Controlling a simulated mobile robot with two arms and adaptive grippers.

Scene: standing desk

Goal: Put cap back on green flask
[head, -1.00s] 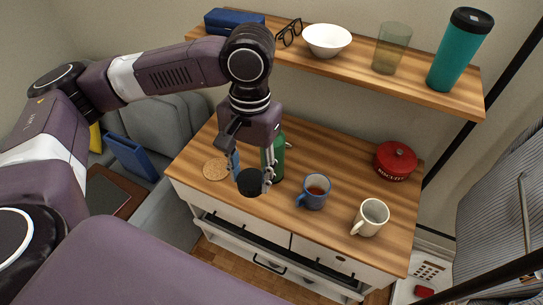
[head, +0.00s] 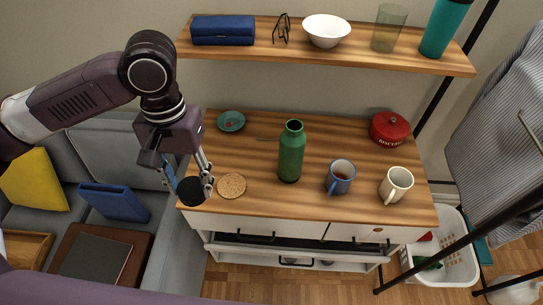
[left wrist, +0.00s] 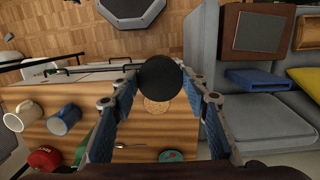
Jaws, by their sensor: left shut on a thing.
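The green flask (head: 291,152) stands upright on the wooden desk top, its neck bare and uncapped. My left gripper (head: 188,183) is shut on the black cap (head: 191,191), left of the flask and near the desk's left front edge. In the left wrist view the cap (left wrist: 160,77) sits between the two fingertips, with its round black face towards the camera. The flask is mostly hidden there behind the left finger. My right gripper is in neither view.
A cork coaster (head: 232,186) lies between the cap and the flask. A blue mug (head: 340,177), a cream mug (head: 397,186) and a red pot (head: 389,129) stand to the right. A teal dish (head: 231,121) is at the back left. A shelf (head: 290,64) overhangs the back.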

